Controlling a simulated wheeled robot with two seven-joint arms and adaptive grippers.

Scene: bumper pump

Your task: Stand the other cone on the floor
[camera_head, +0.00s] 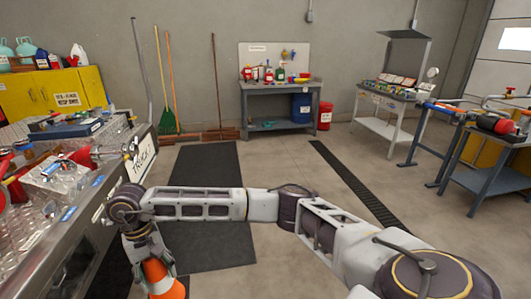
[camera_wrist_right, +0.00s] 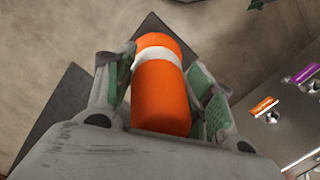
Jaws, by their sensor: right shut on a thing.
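An orange cone (camera_head: 158,272) with a white band shows at the bottom left of the head view, hanging below my right wrist. My right gripper (camera_head: 150,262) is shut on it. In the right wrist view the cone (camera_wrist_right: 160,95) lies between the two green-padded fingers of the gripper (camera_wrist_right: 165,85), its white band toward the far end. The cone's lower part is cut off by the head view's edge. It is held beside the truck bed's side, above the floor. I see no second cone for certain. My left gripper is not in view.
The truck bed (camera_head: 85,235) with metal boxes stands at the left. Dark mats (camera_head: 205,165) lie on the floor beside it. A grey workbench (camera_head: 278,95) stands at the back wall, and carts stand at the right. Open floor (camera_head: 275,165) lies between.

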